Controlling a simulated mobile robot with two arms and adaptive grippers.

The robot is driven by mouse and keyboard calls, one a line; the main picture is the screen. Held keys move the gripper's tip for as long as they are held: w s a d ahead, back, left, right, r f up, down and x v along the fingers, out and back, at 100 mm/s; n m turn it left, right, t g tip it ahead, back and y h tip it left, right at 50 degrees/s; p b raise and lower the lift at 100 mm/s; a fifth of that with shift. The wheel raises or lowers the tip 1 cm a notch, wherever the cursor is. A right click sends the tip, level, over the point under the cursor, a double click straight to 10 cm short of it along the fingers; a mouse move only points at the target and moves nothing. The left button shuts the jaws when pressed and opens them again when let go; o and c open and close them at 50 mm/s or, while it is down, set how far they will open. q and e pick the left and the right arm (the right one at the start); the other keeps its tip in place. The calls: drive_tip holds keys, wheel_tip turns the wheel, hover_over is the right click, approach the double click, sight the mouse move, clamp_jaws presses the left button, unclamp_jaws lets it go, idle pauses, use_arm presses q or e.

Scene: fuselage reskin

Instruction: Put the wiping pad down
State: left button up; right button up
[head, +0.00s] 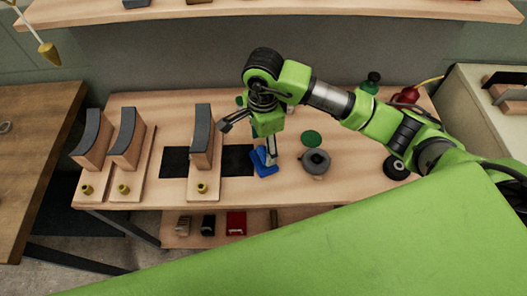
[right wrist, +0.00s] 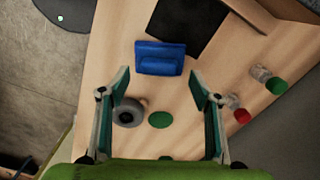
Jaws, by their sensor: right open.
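The blue wiping pad (head: 263,162) lies on the wooden workbench, by the right end of the black mat. In the right wrist view the pad (right wrist: 160,58) shows its raised grip and lies beyond the two fingertips. My right gripper (head: 248,142) is above the bench at the pad, and one finger hides part of the pad in the head view. In the right wrist view the right gripper (right wrist: 160,83) is wide open with nothing held between its fingers. I cannot tell whether a finger touches the pad. My left gripper is not in view.
A grey round part (head: 315,161) and a green disc (head: 311,138) lie right of the pad. Curved blocks on wooden stands (head: 201,140) stand to the left, one across the black mat (head: 236,160). A red bottle (head: 406,96) stands at the back right. A large green panel (head: 330,245) fills the foreground.

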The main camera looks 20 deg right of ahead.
sight(263, 153)
wheel_tip(263, 153, up, 8)
drive_tip(key=b, duration=0.1)
drive_tip(key=shift+f, duration=0.15)
idle(0.5)
